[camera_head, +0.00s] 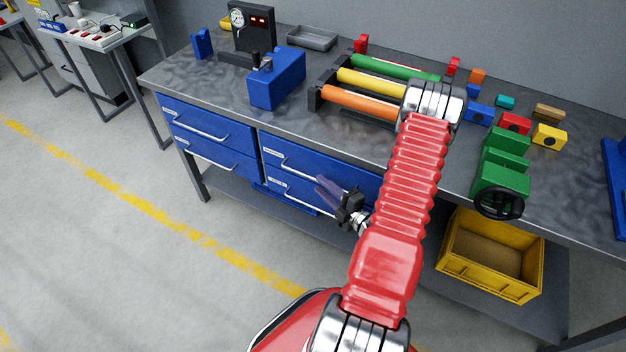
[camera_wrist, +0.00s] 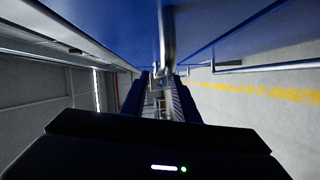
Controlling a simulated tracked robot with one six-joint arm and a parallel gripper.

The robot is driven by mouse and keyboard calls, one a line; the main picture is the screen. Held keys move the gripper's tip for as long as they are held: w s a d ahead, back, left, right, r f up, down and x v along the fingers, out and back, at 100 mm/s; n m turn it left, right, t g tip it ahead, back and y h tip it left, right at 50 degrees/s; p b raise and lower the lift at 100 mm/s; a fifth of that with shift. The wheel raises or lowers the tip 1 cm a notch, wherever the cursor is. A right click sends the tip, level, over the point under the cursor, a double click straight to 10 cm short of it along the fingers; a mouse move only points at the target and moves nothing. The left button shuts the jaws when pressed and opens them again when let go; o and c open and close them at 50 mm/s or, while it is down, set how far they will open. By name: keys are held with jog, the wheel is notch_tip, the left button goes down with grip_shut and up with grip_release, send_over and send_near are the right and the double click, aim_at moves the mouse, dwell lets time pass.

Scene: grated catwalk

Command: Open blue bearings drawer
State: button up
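The workbench front has blue drawers in two columns. The left column has an upper drawer (camera_head: 222,128) and a lower drawer (camera_head: 212,160), each with a pale bar handle. The right column has an upper drawer (camera_head: 290,152) and a lower drawer (camera_head: 290,186), partly hidden by my arm and gripper. The drawers look shut. Their small labels are unreadable, so I cannot tell which is bearings. My gripper (camera_head: 322,186) is in front of the right column, fingers pointing left. The wrist view shows the fingers (camera_wrist: 161,85) apart, beside a blue drawer face (camera_wrist: 235,25); I see nothing clearly gripped.
A blue vise (camera_head: 277,80), coloured rollers (camera_head: 370,82) and several small blocks crowd the bench top (camera_head: 190,85). A green valve block (camera_head: 500,180) with a black wheel sits near the front edge. A yellow crate (camera_head: 450,262) is on the lower shelf.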

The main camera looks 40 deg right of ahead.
aim_at(313, 179)
jog(key=shift+w+d+f, duration=0.1)
jog(key=shift+w, duration=1.1)
jog(key=shift+w+f, duration=0.1)
jog(key=shift+w, duration=1.1)
jog(key=shift+c, duration=0.5)
grip_shut()
